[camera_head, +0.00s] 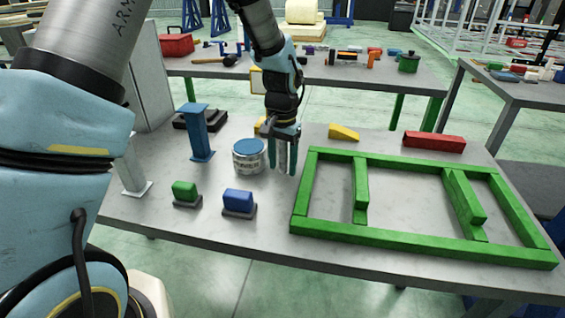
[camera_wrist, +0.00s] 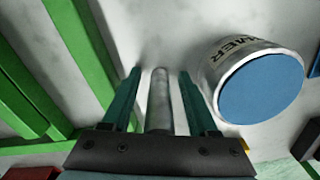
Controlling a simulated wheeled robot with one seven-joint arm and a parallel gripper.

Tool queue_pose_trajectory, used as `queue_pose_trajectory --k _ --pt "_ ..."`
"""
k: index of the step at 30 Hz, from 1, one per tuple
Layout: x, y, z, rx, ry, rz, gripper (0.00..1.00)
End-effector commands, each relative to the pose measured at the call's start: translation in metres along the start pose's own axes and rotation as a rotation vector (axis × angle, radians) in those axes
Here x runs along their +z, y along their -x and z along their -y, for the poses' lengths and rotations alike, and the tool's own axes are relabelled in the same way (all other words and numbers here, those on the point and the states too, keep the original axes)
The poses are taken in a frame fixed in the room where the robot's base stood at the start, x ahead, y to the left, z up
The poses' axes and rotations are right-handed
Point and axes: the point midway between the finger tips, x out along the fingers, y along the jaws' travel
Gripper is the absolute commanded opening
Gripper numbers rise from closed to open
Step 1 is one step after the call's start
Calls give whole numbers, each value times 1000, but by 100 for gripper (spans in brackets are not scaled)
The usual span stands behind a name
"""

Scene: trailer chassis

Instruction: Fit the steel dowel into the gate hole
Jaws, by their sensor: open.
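The steel dowel (camera_wrist: 160,105) is a plain grey cylinder between my gripper's two teal fingers in the wrist view. My gripper (camera_wrist: 159,76) is open, with a narrow gap between the dowel and each finger. In the head view my gripper (camera_head: 286,170) points down, low over the grey table, just right of a blue-lidded can. There the fingers mostly hide the dowel. The green gate (camera_head: 330,231) lies flat on the table to the right, with two inner crossbars. It also shows at left in the wrist view (camera_wrist: 75,50). I cannot make out its hole.
The can (camera_head: 249,160) stands close beside my gripper. Blue (camera_head: 239,199) and green (camera_head: 185,191) blocks sit in front-left, and a blue post (camera_head: 200,135) stands behind them. A yellow wedge (camera_head: 344,132) and red block (camera_head: 434,141) lie behind the gate.

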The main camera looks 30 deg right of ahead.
Motion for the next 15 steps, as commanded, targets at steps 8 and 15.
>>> queue_pose_trajectory --k 8,15 --pt "0 6 0 0 0 -2 59" --pt "-2 48 1 -1 1 -6 59"
